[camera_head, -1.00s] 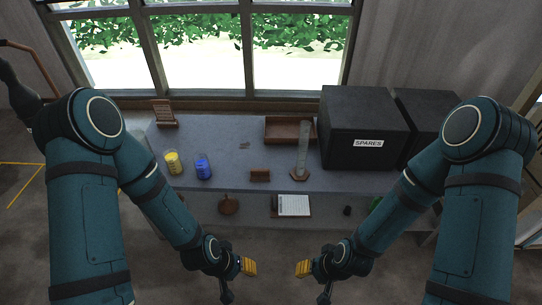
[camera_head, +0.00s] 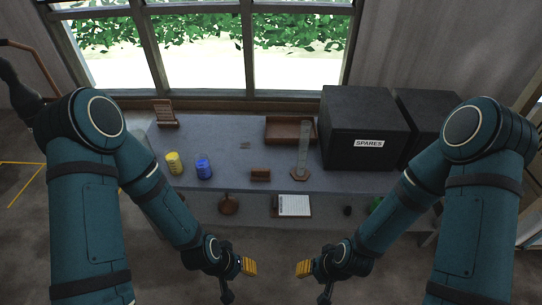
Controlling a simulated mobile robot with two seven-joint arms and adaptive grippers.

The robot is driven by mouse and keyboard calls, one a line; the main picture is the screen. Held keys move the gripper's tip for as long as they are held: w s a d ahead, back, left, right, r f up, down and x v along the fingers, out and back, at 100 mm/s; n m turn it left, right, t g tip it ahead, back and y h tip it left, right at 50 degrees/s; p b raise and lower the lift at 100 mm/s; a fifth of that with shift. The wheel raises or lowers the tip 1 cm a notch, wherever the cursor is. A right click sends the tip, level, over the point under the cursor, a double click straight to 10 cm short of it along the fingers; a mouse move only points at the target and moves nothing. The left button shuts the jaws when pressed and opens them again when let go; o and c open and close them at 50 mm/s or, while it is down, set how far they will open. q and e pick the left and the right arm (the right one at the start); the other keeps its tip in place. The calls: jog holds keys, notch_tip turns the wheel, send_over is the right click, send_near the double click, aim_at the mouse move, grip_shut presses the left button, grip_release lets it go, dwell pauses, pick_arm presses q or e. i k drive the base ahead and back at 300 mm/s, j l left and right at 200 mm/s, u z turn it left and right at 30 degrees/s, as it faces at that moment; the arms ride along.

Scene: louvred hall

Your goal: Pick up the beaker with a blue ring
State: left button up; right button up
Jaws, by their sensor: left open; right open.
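Two small vessels stand at the left front of the grey table (camera_head: 230,150). One is yellow (camera_head: 174,163) and the other is blue (camera_head: 204,169), just right of it. They look like beakers, but at this size I cannot make out a separate ring on either. My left gripper (camera_head: 238,280) is open and empty, in front of the table and below the blue vessel in the picture. My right gripper (camera_head: 315,281) is open and empty, also in front of the table, to the right of the left one. Both are apart from the vessels.
A tall clear cylinder on a brown base (camera_head: 300,174) stands mid-table, with a small brown block (camera_head: 260,175) to its left. A brown tray (camera_head: 283,128) lies behind. A black box marked SPARES (camera_head: 362,128) fills the right. A brown rack (camera_head: 165,112) stands back left.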

aim_at(203, 166)
jog(key=i+j, duration=0.65)
jog(key=i, duration=0.15)
jog(key=j+u, duration=0.05)
